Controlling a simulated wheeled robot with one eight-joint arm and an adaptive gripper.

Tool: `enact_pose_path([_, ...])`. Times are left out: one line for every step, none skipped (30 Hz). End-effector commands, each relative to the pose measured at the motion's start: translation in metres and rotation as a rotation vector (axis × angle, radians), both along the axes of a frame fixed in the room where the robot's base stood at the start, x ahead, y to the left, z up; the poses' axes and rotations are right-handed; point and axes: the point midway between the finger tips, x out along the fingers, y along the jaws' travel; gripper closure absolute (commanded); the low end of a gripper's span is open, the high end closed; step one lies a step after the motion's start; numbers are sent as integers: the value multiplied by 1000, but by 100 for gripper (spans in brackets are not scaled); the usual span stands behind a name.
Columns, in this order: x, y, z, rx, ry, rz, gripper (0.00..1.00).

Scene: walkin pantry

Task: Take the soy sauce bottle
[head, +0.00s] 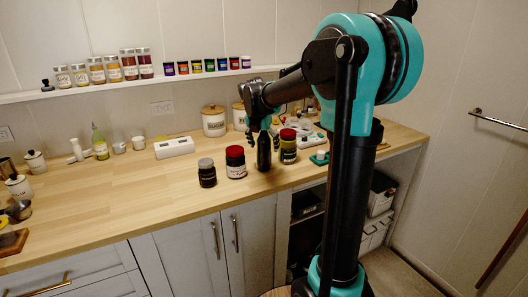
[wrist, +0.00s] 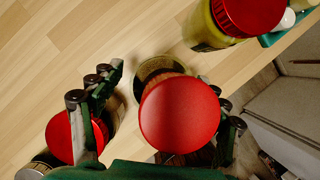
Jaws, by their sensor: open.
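A dark, slim bottle, which I take to be the soy sauce bottle (head: 264,153), stands upright on the wooden counter near its front edge. Its label cannot be read. In the wrist view its round red cap (wrist: 179,114) is in the middle. My gripper (head: 264,127) is above the bottle, pointing down. In the wrist view my gripper (wrist: 166,84) is open, with fingers on both sides of the cap. I cannot tell whether either finger touches it. The fingers hide the bottle's top in the head view.
A grey-lidded jar (head: 207,174) is further left. White canisters (head: 214,122) stand behind. The counter (head: 130,195) is clear at front left.

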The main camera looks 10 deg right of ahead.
Motion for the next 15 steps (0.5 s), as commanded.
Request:
enact_pose_path([1,-1,-2,0,0,0,25])
enact_pose_path([1,-1,-3,0,0,0,25])
enact_pose_path([1,-1,-4,0,0,0,25])
enact_pose_path([1,-1,-4,0,0,0,25])
enact_pose_path([1,-1,-4,0,0,0,25])
enact_pose_path([1,-1,-4,0,0,0,25])
enact_pose_path([1,-1,-3,0,0,0,25])
enact_pose_path([1,-1,-3,0,0,0,25])
enact_pose_path([1,-1,-3,0,0,0,29])
enact_pose_path([1,-1,-3,0,0,0,32])
enact_pose_path([1,-1,-3,0,0,0,36])
enact_pose_path([1,-1,-3,0,0,0,41])
enact_pose_path([1,-1,-3,0,0,0,45])
enact_pose_path([1,-1,-3,0,0,0,49])
enact_pose_path([1,-1,-3,0,0,0,53])
